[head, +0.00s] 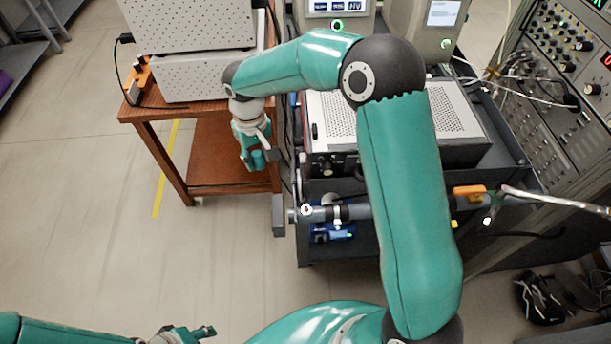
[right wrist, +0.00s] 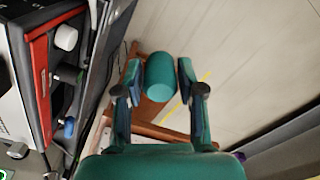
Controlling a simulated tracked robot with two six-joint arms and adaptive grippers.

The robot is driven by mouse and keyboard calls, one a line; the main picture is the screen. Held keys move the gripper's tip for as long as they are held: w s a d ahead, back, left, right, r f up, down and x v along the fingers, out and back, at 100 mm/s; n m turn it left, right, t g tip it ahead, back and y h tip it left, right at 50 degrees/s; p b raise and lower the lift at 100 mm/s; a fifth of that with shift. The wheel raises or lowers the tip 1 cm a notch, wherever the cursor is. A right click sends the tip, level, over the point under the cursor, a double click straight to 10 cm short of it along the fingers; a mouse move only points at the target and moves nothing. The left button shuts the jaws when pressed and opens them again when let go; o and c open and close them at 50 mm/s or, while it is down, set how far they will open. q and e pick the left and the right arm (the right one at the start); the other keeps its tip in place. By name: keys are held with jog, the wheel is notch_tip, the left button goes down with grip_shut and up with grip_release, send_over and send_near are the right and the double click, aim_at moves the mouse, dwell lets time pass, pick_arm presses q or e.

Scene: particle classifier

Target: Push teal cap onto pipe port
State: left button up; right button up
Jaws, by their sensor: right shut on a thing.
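The teal cap (right wrist: 160,75) is a short cylinder between the two fingers of my right gripper (right wrist: 158,72), which is shut on it. In the head view my right gripper (head: 259,158) hangs in front of the brown table's right side, and the cap there is hard to tell from the teal fingers. The grey pipe (head: 352,212) lies across the front of the dark cart, its left end (head: 291,215) facing left. The cap is apart from it, farther back and left. My left gripper (head: 203,331) is at the bottom edge, partly cut off.
A brown wooden table (head: 160,113) with perforated grey boxes (head: 195,72) stands at the left. The dark cart (head: 512,150) carries a perforated metal box (head: 460,112). A grey upright bar (head: 278,216) is close left of the pipe end.

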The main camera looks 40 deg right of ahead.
jog(key=shift+w+a, duration=0.2)
jog(key=shift+s+d+r+n+b, duration=0.2)
jog(key=shift+s+n+b, duration=0.3)
jog(key=shift+n, duration=0.5)
jog(key=s+d+r+n+b, duration=0.1)
jog(key=s+d+n+b, duration=0.1)
jog(key=s+n, duration=0.4)
jog(key=s+d+r+n+b, duration=0.2)
jog(key=s+n+b, duration=0.3)
jog(key=n, duration=0.7)
jog(key=shift+s+n, duration=0.4)
jog(key=shift+s, duration=0.75)
jog(key=shift+r, duration=0.1)
jog(key=shift+f+b, duration=2.15)
jog(key=shift+f, duration=0.75)
